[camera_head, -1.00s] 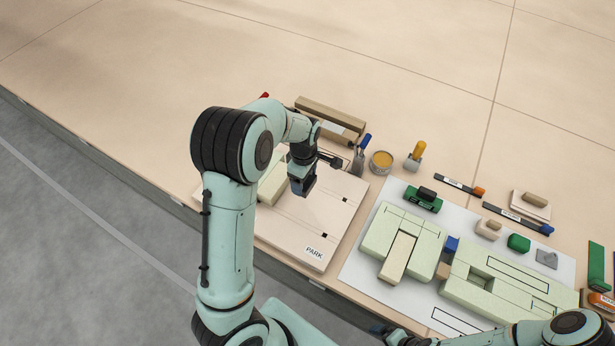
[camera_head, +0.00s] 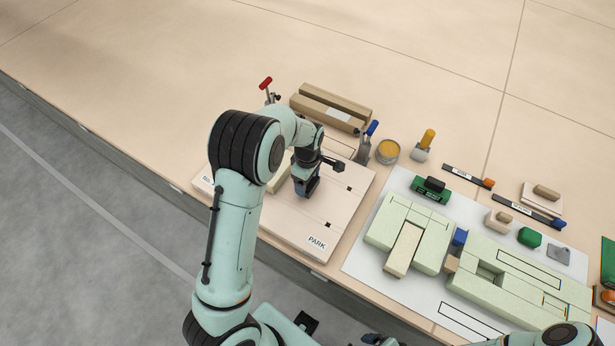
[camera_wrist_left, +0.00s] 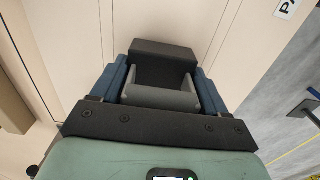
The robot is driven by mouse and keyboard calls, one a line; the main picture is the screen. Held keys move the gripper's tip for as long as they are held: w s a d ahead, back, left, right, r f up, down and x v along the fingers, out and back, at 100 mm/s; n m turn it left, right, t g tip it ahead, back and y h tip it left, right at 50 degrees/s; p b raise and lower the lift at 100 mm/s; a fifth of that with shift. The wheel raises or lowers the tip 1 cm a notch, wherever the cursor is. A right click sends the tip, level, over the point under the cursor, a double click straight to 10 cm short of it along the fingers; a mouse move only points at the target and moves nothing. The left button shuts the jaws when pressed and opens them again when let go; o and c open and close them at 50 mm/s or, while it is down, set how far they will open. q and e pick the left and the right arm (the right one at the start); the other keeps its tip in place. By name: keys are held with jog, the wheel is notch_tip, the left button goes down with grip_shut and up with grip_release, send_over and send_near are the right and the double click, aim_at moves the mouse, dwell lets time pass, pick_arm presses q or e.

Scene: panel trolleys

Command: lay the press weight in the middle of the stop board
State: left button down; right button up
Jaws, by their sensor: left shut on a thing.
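My left gripper (camera_head: 306,188) is low over the pale wooden board (camera_head: 285,228), which has a PARK label at its near right corner. In the left wrist view the blue fingers of my left gripper (camera_wrist_left: 160,82) are shut on a dark grey block with a lighter grey part, apparently the press weight (camera_wrist_left: 164,50). I cannot tell whether the block touches the board. No visible label names the stop board. A pale green piece lies on the PARK board, partly hidden behind my left arm. Dark parts at the bottom edge seem to be my right gripper (camera_head: 376,340), mostly cut off.
Long brown blocks (camera_head: 332,108), a red-handled clamp (camera_head: 266,84) and a yellow tin (camera_head: 388,151) stand behind the board. To the right, a white sheet (camera_head: 368,270) carries pale green panels (camera_head: 410,235) and small blocks. The far tabletop is clear.

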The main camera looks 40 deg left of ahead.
pick_arm(q)
jog(key=shift+w+f+b, duration=0.1)
jog(key=shift+f+b, duration=0.2)
jog(key=shift+f, duration=0.35)
dwell(0.8)
jog(key=shift+c, duration=1.2)
grip_release()
jog(key=shift+o, duration=1.2)
jog(key=shift+f, duration=0.1)
notch_tip(320, 180, up, 14)
jog(key=shift+f+p, duration=0.2)
jog(key=shift+p, duration=0.5)
